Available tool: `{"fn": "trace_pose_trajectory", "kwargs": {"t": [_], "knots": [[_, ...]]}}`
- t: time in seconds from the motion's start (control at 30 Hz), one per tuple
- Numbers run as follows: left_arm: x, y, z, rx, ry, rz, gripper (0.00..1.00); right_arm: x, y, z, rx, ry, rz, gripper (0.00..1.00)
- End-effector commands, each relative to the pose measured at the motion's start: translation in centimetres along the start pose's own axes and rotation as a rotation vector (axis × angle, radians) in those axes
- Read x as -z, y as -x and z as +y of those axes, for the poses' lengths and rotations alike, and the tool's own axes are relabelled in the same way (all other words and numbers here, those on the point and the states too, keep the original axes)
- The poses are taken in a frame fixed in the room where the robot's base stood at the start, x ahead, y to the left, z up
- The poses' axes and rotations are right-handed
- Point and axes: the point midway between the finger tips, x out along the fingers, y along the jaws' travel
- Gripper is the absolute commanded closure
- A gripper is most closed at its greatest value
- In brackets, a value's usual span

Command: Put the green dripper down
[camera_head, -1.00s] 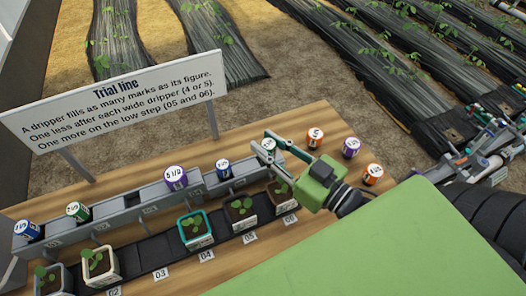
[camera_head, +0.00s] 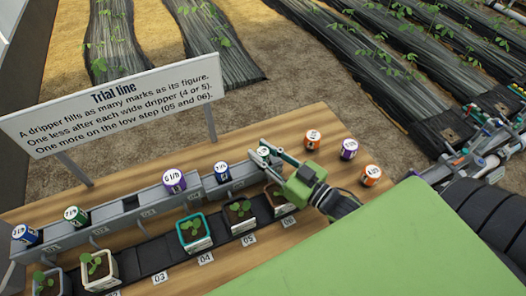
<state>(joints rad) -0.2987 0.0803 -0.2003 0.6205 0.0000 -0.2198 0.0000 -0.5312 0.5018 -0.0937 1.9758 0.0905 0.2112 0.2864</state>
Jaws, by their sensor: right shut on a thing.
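My right gripper (camera_head: 262,155) is shut on a small white-topped dripper (camera_head: 263,150) with a dark green side, mostly hidden by the fingers. It is at the right end of the grey rail (camera_head: 110,220), above the pot at 06. I cannot tell whether the dripper touches the rail. Another green dripper (camera_head: 75,216) sits on the rail at the left. My left gripper is not in view.
The rail also holds blue drippers (camera_head: 222,172) and a purple one (camera_head: 174,181). Potted seedlings (camera_head: 194,232) stand in front. Orange drippers (camera_head: 312,139) and a purple one (camera_head: 349,149) stand on the wooden table to the right. A sign (camera_head: 110,105) stands behind.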

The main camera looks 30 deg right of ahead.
Motion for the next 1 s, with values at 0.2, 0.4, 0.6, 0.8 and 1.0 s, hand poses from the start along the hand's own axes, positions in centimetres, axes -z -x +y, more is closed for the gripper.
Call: {"fn": "trace_pose_trajectory", "kwargs": {"t": [0.2,0.4,0.6,0.8,1.0], "knots": [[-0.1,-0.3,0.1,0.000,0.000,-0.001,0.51,-0.7,0.0,0.0,0.000,-0.001,-0.001,0.92],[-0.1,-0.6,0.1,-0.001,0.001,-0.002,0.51,-1.6,0.1,0.0,-0.001,-0.003,-0.008,0.92],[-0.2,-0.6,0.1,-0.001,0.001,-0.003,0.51,-2.0,0.2,-0.2,0.000,-0.007,-0.015,0.60],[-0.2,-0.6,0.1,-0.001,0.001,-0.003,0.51,-2.1,0.3,-0.2,-0.001,-0.011,-0.018,0.60],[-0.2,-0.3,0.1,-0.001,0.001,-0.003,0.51,-1.6,0.3,-0.2,-0.001,-0.012,-0.017,0.60]]}}
